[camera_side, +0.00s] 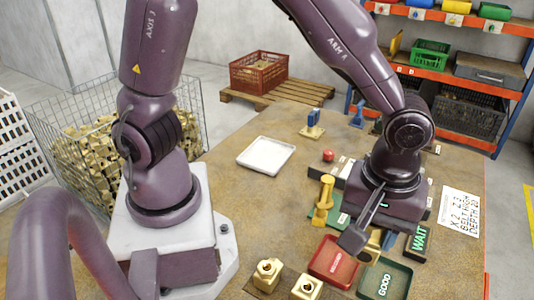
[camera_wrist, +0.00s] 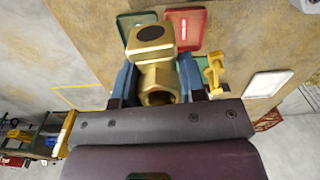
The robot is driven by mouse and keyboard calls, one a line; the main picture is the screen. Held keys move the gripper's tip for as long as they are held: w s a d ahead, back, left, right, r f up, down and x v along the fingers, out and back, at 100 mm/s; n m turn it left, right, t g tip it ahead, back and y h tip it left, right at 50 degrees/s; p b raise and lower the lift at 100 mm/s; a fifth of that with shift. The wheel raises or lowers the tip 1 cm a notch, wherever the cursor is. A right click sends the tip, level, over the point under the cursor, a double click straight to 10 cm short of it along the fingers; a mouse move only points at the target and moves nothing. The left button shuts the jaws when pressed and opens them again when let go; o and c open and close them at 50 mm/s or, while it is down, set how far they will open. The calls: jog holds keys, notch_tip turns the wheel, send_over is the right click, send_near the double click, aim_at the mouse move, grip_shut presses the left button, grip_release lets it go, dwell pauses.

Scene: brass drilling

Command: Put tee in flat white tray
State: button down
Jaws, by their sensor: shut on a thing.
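The brass tee (camera_wrist: 152,42) sits between the blue fingers of my gripper (camera_wrist: 158,75) in the wrist view, with one open end facing the camera. In the side view the tee (camera_side: 372,246) shows only partly under my gripper (camera_side: 377,240), the rest hidden by the wrist. My gripper is shut on it, above the right part of the table near the small trays. The flat white tray (camera_side: 266,155) lies empty on the table, to the left of and behind my gripper. It also shows at the right of the wrist view (camera_wrist: 268,84).
A red tray (camera_side: 332,262) and a green GOOD tray (camera_side: 385,281) lie in front of my gripper. Two brass fittings (camera_side: 267,275) stand at the front edge. A yellow upright fixture (camera_side: 324,200) and a red knob (camera_side: 328,155) stand between my gripper and the white tray.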

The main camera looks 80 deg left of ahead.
jog(key=a+n, duration=0.8)
jog(key=a, duration=1.5)
jog(key=s+a+n, duration=0.9)
jog(key=s+a, duration=0.4)
jog(key=a, duration=0.2)
send_over(267, 156)
jog(key=f, duration=1.4)
jog(key=shift+s+d+f, duration=0.1)
jog(key=shift+s+f, duration=0.1)
jog(key=shift+w+f, duration=0.1)
jog(key=shift+f, duration=0.2)
jog(key=shift+a+f, duration=0.2)
jog(key=shift+f, duration=1.3)
